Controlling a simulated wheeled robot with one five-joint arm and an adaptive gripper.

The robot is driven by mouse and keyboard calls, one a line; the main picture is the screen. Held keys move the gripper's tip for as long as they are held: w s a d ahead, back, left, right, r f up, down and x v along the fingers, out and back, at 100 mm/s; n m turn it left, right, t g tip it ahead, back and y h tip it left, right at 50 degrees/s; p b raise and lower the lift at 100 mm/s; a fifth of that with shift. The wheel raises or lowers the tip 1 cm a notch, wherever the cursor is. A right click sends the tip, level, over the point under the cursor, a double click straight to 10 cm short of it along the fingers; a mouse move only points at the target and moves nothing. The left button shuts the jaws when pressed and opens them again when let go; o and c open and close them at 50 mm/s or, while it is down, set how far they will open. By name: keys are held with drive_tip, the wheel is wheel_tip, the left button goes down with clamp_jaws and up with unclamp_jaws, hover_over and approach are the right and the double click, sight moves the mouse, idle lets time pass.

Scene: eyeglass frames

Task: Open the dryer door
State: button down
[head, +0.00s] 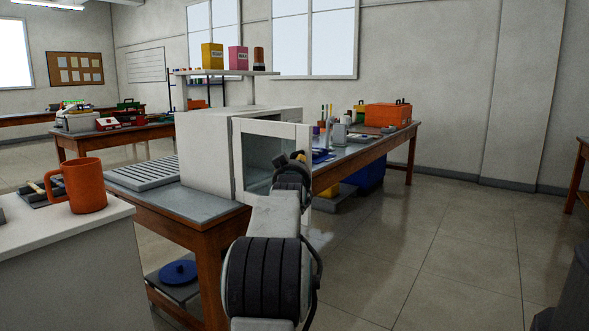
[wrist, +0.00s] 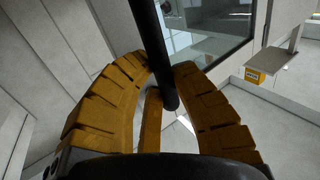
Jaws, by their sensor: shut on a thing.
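The dryer (head: 205,152) is a white box on the grey-topped wooden bench. Its door (head: 239,160) has a white frame around a glass pane (head: 260,150), which also shows at the top right of the wrist view (wrist: 215,38). In the head view my arm reaches to the door and hides the handle and part of the pane.
An orange mug (head: 86,187) stands on a white counter at left. A ribbed grey rack (head: 143,174) lies left of the dryer. A shelf (head: 225,73) with boxes is above. An orange toolbox (head: 387,115) sits on the bench behind. The floor (head: 440,240) at right is clear.

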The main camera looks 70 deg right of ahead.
drive_tip(key=shift+a+r, duration=0.15)
drive_tip(key=shift+a, duration=0.15)
drive_tip(key=c, duration=1.3)
unclamp_jaws()
drive_tip(key=shift+r, duration=0.15)
drive_tip(key=shift+c, duration=0.2)
drive_tip(key=shift+a, duration=0.1)
drive_tip(key=v, duration=1.1)
drive_tip(key=shift+s+a+f, duration=0.25)
drive_tip(key=shift+a, duration=0.1)
